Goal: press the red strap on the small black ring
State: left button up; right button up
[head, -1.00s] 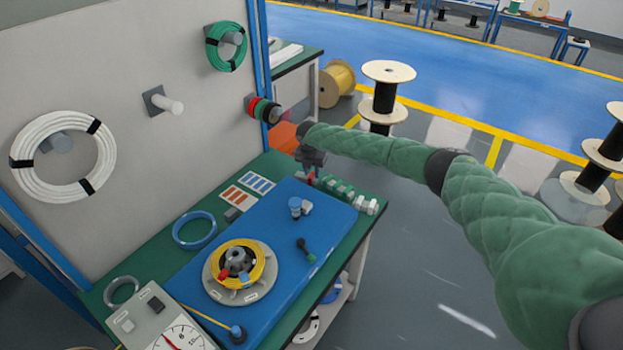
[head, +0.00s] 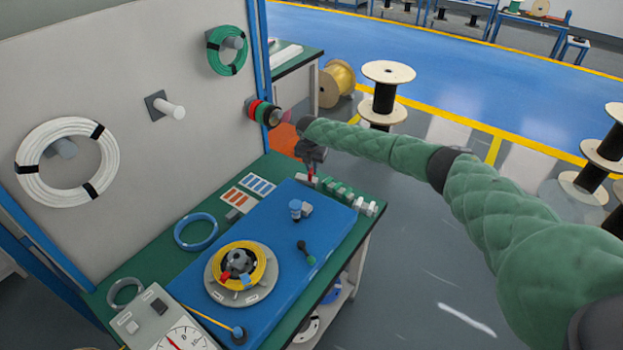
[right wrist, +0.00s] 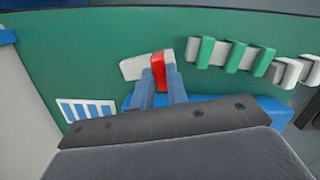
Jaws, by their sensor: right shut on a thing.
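My right gripper (right wrist: 161,84) is shut on a red strap (right wrist: 159,66), a small upright piece between its two blue-grey fingers. In the head view the red strap (head: 311,174) shows as a small red bit under my right gripper (head: 312,166), at the far end of the bench. A white block (right wrist: 133,67) sits behind the strap; I cannot tell whether they touch. A small black ring (head: 272,115) appears among red and green rings on a wall peg. A dark grey piece also sits inside the yellow coil (head: 257,260). My left gripper is not in view.
Green clips (right wrist: 234,57) and white clips stand in a row right of the strap. The yellow coil, with red and blue pieces, lies on a round grey plate (head: 220,293) on the blue mat (head: 289,255). A blue bottle-like thing (head: 295,209) stands nearby.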

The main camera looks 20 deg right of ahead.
jog(key=shift+r+p, duration=1.25)
jog(key=shift+r, duration=1.1)
